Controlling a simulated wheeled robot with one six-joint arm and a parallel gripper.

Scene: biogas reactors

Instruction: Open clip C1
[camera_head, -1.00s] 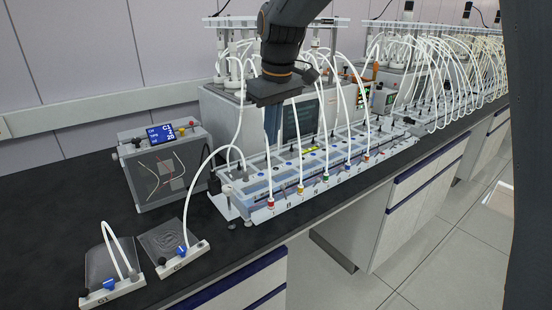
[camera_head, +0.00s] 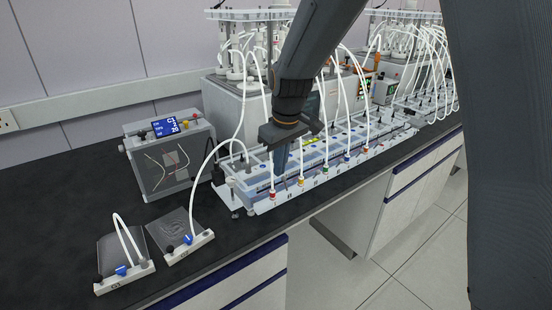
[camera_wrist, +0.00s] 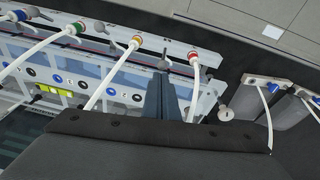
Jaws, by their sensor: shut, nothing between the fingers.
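I cannot read which part carries the label C1. The long rack (camera_head: 262,208) has a front rail with coloured tube fittings; the nearest is a red fitting (camera_head: 272,196), which also shows in the wrist view (camera_wrist: 192,57). My gripper (camera_head: 281,168) is low over the near end of the rack, pointing down. In the wrist view its fingers (camera_wrist: 162,84) are together and empty, just short of the lever in the picture; I cannot tell whether they touch.
White tubes arch over the rack around my gripper. Two gas bags with blue valves, the left one (camera_head: 121,270) and the right one (camera_head: 188,239), lie on the dark bench. A grey box with a blue display (camera_head: 165,127) stands at left. Bare bench lies front left.

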